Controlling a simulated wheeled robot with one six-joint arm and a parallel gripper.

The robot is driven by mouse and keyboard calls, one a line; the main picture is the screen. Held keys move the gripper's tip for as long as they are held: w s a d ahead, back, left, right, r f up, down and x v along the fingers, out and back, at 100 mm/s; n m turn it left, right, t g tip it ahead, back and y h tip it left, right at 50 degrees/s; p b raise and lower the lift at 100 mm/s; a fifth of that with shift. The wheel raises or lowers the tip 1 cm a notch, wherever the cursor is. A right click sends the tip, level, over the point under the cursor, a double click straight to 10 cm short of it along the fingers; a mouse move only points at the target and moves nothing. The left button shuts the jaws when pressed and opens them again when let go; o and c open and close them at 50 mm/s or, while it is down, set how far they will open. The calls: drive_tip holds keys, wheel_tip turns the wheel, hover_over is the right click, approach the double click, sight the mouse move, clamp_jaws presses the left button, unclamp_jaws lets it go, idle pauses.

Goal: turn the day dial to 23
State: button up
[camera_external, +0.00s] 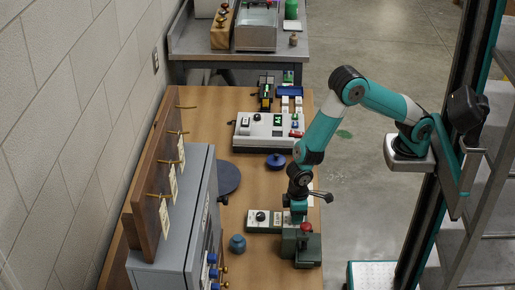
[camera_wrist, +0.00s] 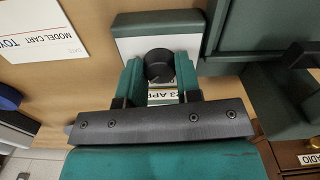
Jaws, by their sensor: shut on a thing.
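The date device is a cream-faced box with dark green edges (camera_wrist: 130,17); it also shows on the bench in the external view (camera_external: 251,228). In the wrist view its black round knob (camera_wrist: 158,64) sits between the two green fingers of my gripper (camera_wrist: 159,74). The fingers are shut on the knob from both sides. A small window strip (camera_wrist: 160,94) shows below the knob, partly covered by my gripper; its lettering seems to read "23 APR", with the first characters hard to make out.
A dark green machine with a red top (camera_external: 302,243) stands close to my gripper's front. A blue-grey pot (camera_external: 237,243) and a blue lidded dish (camera_external: 275,161) stand nearby. A grey cabinet (camera_external: 175,222) fills the left. A white card (camera_wrist: 38,28) lies beside the device.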

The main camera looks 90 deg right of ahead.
drive_tip(key=o, duration=0.9)
wheel_tip(320, 180, up, 18)
drive_tip(key=shift+f, duration=0.25)
